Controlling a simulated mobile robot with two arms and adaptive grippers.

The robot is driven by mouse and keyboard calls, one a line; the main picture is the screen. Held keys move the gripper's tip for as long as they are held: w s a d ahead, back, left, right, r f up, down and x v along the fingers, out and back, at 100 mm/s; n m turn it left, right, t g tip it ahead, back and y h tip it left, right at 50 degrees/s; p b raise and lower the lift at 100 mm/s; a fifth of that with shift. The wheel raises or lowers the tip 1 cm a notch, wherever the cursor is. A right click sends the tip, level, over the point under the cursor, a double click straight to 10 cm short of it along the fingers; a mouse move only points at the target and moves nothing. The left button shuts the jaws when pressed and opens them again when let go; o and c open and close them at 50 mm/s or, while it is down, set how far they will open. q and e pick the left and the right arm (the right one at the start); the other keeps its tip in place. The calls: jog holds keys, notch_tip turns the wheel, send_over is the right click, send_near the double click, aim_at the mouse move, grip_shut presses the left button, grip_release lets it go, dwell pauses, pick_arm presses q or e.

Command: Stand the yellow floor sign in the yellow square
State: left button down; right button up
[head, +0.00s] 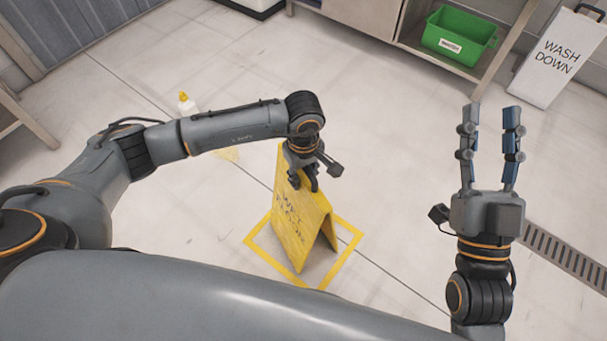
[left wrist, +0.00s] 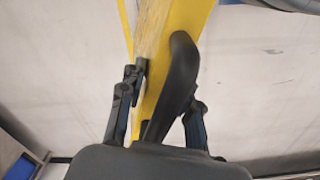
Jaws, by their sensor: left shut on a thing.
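The yellow floor sign (head: 291,218) stands upright as an A-frame, with its lower edges inside or over the yellow square (head: 349,254) marked on the floor. I cannot tell whether its feet touch the floor. My left gripper (head: 304,180) is shut on the top of the sign. In the left wrist view the fingers of the left gripper (left wrist: 155,100) lie on both sides of the yellow sign (left wrist: 186,18) and its dark handle. My right gripper (head: 490,130) is open and empty, held up at the right with its fingers apart.
A white "WASH DOWN" sign (head: 560,58) stands at the upper right. A green bin (head: 459,36) sits on a low shelf at the back. A floor drain (head: 565,256) runs at the right.

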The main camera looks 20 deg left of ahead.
pick_arm(q)
jog(key=c, duration=0.9)
grip_release()
jog(key=shift+c, duration=0.2)
pick_arm(e)
jog(key=shift+s+r, duration=0.1)
pick_arm(q)
jog(key=shift+r, duration=0.2)
notch_tip(320, 180, up, 6)
jog(key=shift+f+p, duration=0.2)
jog(key=shift+p, duration=0.85)
notch_tip(320, 180, up, 6)
jog(key=shift+r+p, duration=0.1)
jog(key=shift+p, duration=0.6)
pick_arm(e)
notch_tip(320, 180, down, 14)
jog(key=w+d+g+h, duration=0.1)
jog(key=w+g+h, duration=0.1)
jog(key=g, duration=0.7)
jog(key=shift+d+h, duration=0.3)
jog(key=shift+h, duration=0.3)
